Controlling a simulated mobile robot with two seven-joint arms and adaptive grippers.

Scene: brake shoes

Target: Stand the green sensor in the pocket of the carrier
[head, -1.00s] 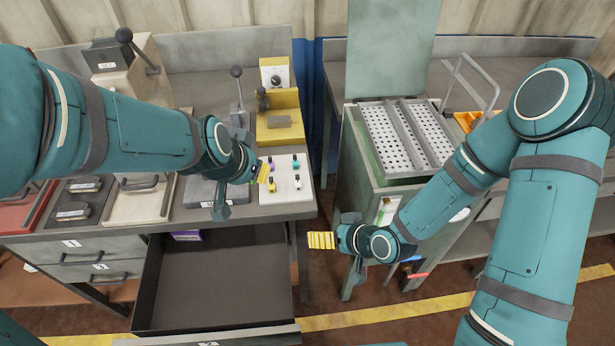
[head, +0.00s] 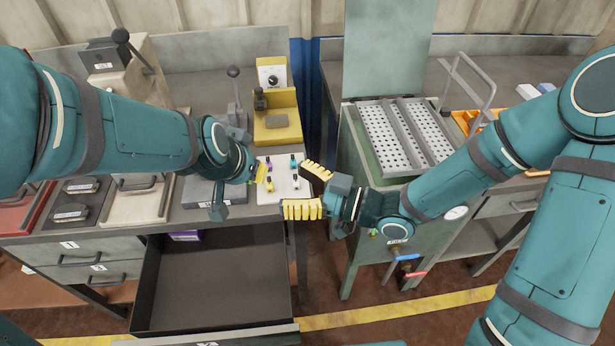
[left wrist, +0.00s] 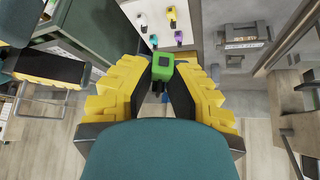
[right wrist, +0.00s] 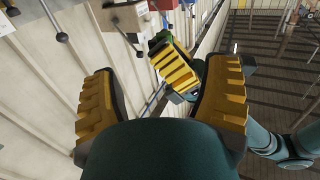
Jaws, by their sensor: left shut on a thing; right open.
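The green sensor (left wrist: 162,68) is between the yellow fingers of my left gripper (left wrist: 160,75) in the left wrist view, its green top facing the camera. I cannot tell for sure which thing is the carrier.
Several small coloured sensors stand on the white board, among them a purple one (left wrist: 178,36). A yellow fixture (head: 285,103) stands behind the board. An open, mostly empty drawer (head: 215,280) juts out below. A cabinet with perforated trays (head: 430,130) stands to the right.

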